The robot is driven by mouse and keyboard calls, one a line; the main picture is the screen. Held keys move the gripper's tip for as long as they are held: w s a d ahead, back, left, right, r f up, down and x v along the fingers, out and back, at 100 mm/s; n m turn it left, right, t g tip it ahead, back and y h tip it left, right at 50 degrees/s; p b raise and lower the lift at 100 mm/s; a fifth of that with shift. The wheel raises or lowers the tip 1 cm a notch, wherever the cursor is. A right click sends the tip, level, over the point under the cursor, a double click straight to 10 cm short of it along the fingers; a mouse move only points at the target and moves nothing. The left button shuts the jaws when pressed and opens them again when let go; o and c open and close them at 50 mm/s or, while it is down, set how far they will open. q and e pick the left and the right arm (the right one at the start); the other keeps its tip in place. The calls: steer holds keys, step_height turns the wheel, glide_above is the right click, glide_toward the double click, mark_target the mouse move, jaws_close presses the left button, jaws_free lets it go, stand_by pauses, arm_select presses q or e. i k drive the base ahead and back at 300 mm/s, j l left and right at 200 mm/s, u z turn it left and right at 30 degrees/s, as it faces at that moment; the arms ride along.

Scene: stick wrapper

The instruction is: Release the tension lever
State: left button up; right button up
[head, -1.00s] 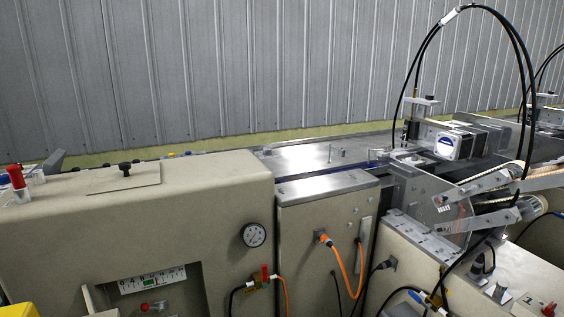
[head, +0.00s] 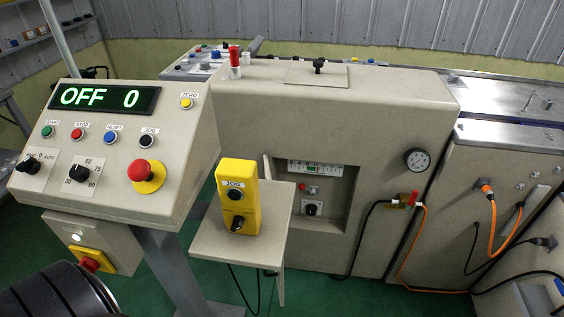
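No part is labelled as the tension lever, and I cannot tell which one it is. A red-topped handle (head: 235,57) stands upright on top of the beige machine cabinet (head: 385,110). A black knob (head: 319,65) sits on a plate beside it. In the cabinet's front recess are a scale strip (head: 316,169), a small red part (head: 311,189) and a black rotary knob (head: 312,208).
A control console (head: 120,150) at left shows "OFF 0" and has a red emergency button (head: 142,171). A yellow jog box (head: 238,190) stands on a small shelf (head: 210,243) before the cabinet. Orange cables (head: 489,235) hang at right. Green floor (head: 330,295) shows below.

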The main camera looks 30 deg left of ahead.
mark_target(313, 192)
steer(key=k+j, duration=0.2)
steer(key=j, duration=0.15)
steer(key=k+j+u, duration=0.15)
steer(key=j, duration=0.15)
steer(key=k+j, duration=0.2)
steer(key=j, duration=0.15)
steer(key=k+j+u, duration=0.1)
steer(key=j, duration=0.25)
steer(key=i+j+z, duration=0.2)
steer(key=i+j, duration=0.15)
steer(key=i+j+z, duration=0.2)
steer(key=i+j, duration=0.15)
steer(key=j, duration=0.25)
